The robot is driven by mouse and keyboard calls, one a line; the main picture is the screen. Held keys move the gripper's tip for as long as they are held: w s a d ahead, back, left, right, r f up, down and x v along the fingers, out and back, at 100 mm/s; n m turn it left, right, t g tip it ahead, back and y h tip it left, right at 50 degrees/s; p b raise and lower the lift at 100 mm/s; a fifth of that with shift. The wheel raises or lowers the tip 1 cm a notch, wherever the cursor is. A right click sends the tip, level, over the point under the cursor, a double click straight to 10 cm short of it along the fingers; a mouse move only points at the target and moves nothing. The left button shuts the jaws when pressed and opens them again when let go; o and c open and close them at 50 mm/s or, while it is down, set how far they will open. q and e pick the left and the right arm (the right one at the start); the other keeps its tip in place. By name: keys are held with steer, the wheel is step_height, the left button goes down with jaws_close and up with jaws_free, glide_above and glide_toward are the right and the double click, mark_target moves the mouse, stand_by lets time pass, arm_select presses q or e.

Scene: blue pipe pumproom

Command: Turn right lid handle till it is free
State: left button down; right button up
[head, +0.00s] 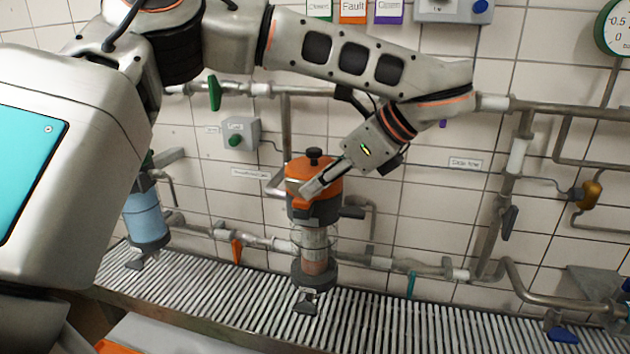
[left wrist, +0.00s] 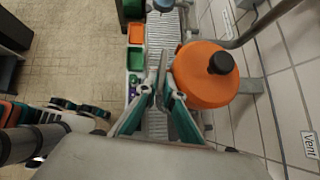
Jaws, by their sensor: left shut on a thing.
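The filter housing has an orange lid (head: 322,186) with a black knob (head: 314,157) on top, above a clear cylinder (head: 314,246). In the left wrist view the round orange lid (left wrist: 203,80) lies just right of the fingers. My left gripper (head: 306,190) reaches down from the upper right across the front of the lid. My right gripper is not in view.
Grey pipes run along the tiled wall behind the housing. A blue filter (head: 146,214) stands at the left, and a grey box with a green button (head: 240,134) is on the wall. A ribbed grate (head: 225,300) lies below. Coloured bins (left wrist: 136,58) show in the left wrist view.

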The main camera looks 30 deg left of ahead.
arm_select(q)
steer(key=shift+f, duration=0.2)
stand_by(0.3)
steer(key=c, duration=2.4)
jaws_free()
steer(key=shift+c, duration=0.2)
steer(key=shift+r, duration=0.15)
steer(key=v, duration=0.7)
steer(key=shift+w+d+r, duration=0.1)
steer(key=shift+w+d, duration=0.05)
